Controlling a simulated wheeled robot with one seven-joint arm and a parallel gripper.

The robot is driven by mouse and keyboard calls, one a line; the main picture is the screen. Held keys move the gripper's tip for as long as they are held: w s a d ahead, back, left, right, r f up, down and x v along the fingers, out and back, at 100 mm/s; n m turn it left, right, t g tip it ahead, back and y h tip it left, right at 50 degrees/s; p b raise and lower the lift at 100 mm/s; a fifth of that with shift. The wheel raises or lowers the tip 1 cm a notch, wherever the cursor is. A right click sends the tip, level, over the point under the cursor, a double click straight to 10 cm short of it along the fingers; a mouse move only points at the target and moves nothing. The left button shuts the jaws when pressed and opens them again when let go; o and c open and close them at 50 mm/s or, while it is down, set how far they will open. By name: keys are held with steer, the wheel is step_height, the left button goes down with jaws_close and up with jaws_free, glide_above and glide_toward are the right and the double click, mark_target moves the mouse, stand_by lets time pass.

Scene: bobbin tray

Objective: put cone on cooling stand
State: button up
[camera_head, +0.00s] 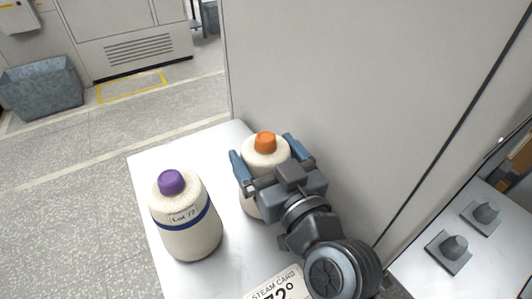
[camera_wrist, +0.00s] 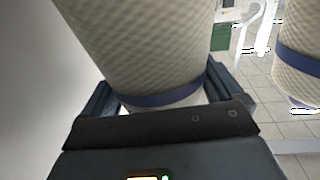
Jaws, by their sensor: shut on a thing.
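A cream yarn cone with an orange top (camera_head: 265,143) stands on the white table in the head view. My gripper (camera_head: 266,164) is shut on it, with one blue finger on each side. In the wrist view the cone (camera_wrist: 140,50) fills the middle between the fingers, its blue band low down near the gripper. A second cone with a purple top (camera_head: 185,225), a blue band and a "Lot 72" label stands to the left, apart from my gripper. Two grey pegs on square plates, one nearer (camera_head: 450,252) and one farther (camera_head: 483,216), stand on a surface at the right.
The white table (camera_head: 150,166) bears a sign reading "STEAM CARD" and "72°" (camera_head: 276,286) at its front. A tall grey panel (camera_head: 340,90) rises behind the held cone and between the table and the pegs. A grey metal bin (camera_head: 42,88) stands on the floor far left.

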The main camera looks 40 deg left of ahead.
steer(key=o, duration=1.3)
steer(key=shift+f, duration=0.1)
steer(key=shift+o, duration=0.4)
steer(key=b+v, duration=0.2)
steer(key=v, duration=1)
